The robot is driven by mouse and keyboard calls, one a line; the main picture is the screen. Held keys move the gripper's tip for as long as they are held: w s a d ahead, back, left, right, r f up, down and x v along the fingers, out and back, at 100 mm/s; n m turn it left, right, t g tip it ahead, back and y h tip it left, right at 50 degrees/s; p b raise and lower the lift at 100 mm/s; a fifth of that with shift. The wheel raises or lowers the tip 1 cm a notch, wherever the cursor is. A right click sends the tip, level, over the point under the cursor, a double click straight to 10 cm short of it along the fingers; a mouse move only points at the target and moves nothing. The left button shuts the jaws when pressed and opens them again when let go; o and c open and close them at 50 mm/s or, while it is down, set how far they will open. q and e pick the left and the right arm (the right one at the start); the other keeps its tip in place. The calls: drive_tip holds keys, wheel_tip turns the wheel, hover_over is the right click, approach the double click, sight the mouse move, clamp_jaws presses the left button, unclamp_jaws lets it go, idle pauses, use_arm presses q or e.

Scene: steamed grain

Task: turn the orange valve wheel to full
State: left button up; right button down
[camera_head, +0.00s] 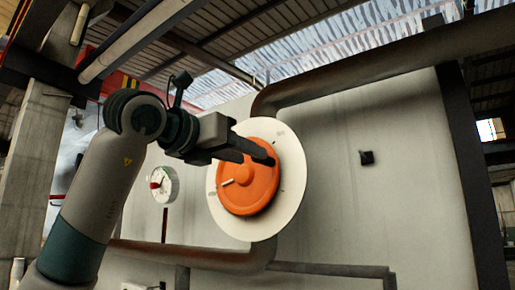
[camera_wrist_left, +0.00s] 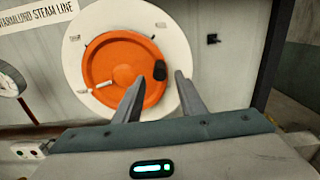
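The orange valve wheel (camera_head: 248,190) is mounted on a round white plate (camera_head: 287,205) on a pale wall panel. The wheel also shows in the left wrist view (camera_wrist_left: 112,68), with a dark knob (camera_wrist_left: 160,70) near its right edge. A white pointer (camera_head: 228,182) on the wheel points left. Marks on the plate are too small to read. My left gripper (camera_head: 264,155) reaches in front of the wheel's upper part. In the left wrist view its fingers (camera_wrist_left: 158,82) are apart, with the knob appearing between their tips. Contact cannot be told. My right gripper is out of view.
A round gauge (camera_head: 164,185) is on the panel left of the wheel. A rusty pipe (camera_head: 350,78) runs above and another (camera_head: 215,257) below. A small black fixture (camera_head: 367,158) juts from the panel on the right. The panel between wheel and fixture is clear.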

use_arm(q)
drive_tip(key=p+x, duration=0.2)
drive_tip(key=x, duration=0.3)
clamp_jaws()
